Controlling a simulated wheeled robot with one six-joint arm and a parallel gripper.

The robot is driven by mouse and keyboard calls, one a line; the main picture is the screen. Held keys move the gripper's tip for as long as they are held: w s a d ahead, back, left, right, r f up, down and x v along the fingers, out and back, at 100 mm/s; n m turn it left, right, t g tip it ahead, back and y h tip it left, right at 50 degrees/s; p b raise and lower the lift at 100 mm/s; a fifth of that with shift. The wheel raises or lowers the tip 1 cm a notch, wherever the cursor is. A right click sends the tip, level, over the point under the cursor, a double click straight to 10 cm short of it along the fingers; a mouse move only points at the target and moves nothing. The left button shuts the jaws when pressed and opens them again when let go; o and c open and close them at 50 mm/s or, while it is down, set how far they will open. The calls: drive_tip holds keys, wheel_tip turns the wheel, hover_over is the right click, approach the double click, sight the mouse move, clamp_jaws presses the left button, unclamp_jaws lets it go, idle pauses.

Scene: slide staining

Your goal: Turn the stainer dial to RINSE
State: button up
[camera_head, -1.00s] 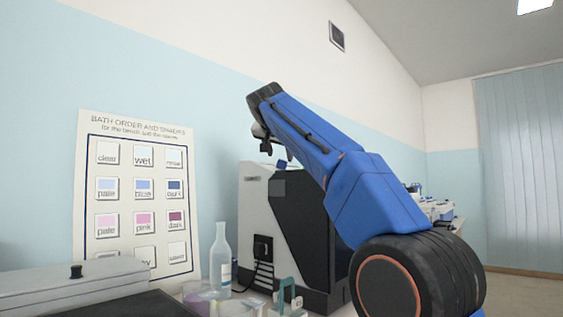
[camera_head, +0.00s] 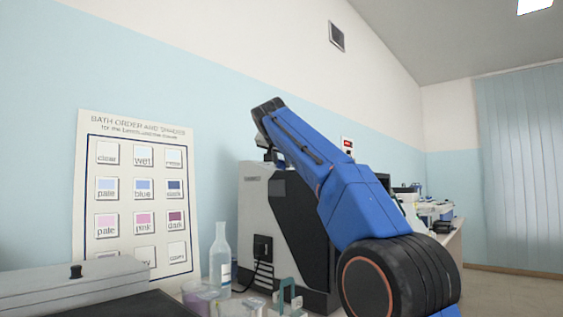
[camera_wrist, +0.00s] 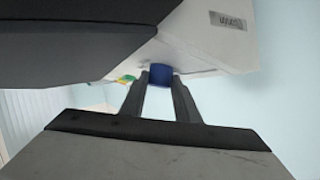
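The stainer (camera_head: 258,205), a white and dark box, stands on the bench in the middle of the head view. My gripper (camera_head: 268,155) is at its upper left corner, small and partly hidden behind my arm. In the wrist view, a blue knob that looks like the dial (camera_wrist: 160,77) sits by the stainer's pale body (camera_wrist: 200,55), between the tips of my gripper (camera_wrist: 160,84). The fingers are apart, one on each side of the knob. I cannot tell whether they press on it. No dial markings can be read.
A bath-order chart (camera_head: 137,200) hangs on the left wall. A clear bottle (camera_head: 220,262), beakers (camera_head: 198,297) and a green-handled rack (camera_head: 287,295) stand before the stainer. A grey lidded box (camera_head: 70,283) is at lower left. More equipment (camera_head: 430,215) stands on a bench at right.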

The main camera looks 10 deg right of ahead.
drive_tip(key=shift+s+d+n+t+y, duration=0.15)
drive_tip(key=shift+n+t+y, duration=0.1)
drive_tip(key=shift+n+y, duration=0.3)
drive_tip(key=shift+w+d+n+t+y, duration=0.15)
drive_tip(key=shift+n+t+y, duration=0.1)
drive_tip(key=shift+n+y, duration=0.25)
drive_tip(key=shift+s+f+n+t+y, duration=0.15)
drive_tip(key=shift+n+t+y, duration=0.25)
drive_tip(key=shift+n+y, duration=0.95)
drive_tip(key=o, duration=1)
drive_tip(key=shift+o, duration=0.2)
drive_tip(key=v, duration=1.7)
drive_tip(key=shift+s, duration=0.2)
